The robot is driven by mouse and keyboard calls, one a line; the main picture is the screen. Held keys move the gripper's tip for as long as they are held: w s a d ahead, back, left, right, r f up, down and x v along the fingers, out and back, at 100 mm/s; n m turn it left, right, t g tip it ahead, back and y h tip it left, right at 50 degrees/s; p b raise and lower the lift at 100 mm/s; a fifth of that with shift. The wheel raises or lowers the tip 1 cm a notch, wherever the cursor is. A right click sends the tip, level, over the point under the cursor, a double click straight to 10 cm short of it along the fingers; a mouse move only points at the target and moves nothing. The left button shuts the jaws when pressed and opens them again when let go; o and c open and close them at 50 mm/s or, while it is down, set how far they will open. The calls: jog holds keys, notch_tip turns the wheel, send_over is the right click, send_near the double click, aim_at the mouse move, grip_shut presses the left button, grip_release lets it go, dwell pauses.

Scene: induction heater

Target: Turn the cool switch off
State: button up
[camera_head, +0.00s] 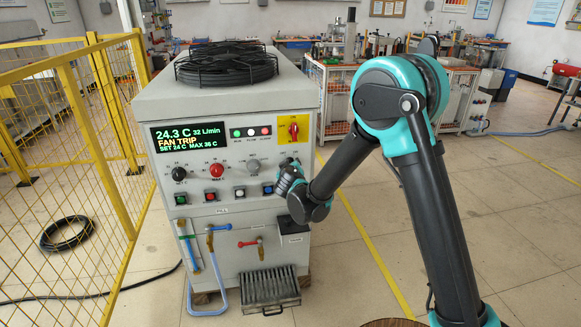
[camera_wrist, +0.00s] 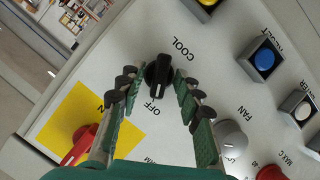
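The cool switch is a black rotary knob (camera_wrist: 158,72) on the grey panel, with the words COOL and OFF printed on opposite sides of it in the wrist view. My gripper (camera_wrist: 157,76) straddles the knob, one green finger on each side, with the fingers spread. The fingertips are close to the knob; I cannot tell whether they touch it. In the head view my gripper (camera_head: 288,176) is at the right of the machine's front panel and hides the cool switch.
The machine's display (camera_head: 189,137) reads FAN TRIP. A red switch on a yellow plate (camera_wrist: 80,148) is beside my gripper. A silver fan knob (camera_wrist: 231,137) and blue button (camera_wrist: 264,58) are nearby.

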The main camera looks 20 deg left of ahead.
jog(key=v, duration=1.2)
dwell(0.4)
jog(key=w+d+f+m+g+h, duration=0.1)
jog(key=d+m+g+h, duration=0.15)
jog(key=d, duration=1.15)
jog(key=w+d+f+m+g+h, duration=0.1)
jog(key=w+d+m+h, duration=0.15)
jog(key=d, duration=1.15)
jog(key=s+d+f+m+g+h, duration=0.1)
jog(key=s+d+f+m+g, duration=0.1)
jog(key=s+d, duration=0.45)
jog(key=s+d+f+m+g, duration=0.15)
jog(key=s+d, duration=0.25)
jog(key=d, duration=0.5)
jog(key=s+d+f+m+g, duration=0.1)
jog(key=s+d, duration=0.1)
jog(key=s, duration=0.3)
jog(key=s+d+f+m+g+y, duration=0.1)
jog(key=s+d+f, duration=0.1)
jog(key=s, duration=0.3)
jog(key=shift+s+f, duration=0.15)
jog(key=shift+f, duration=0.15)
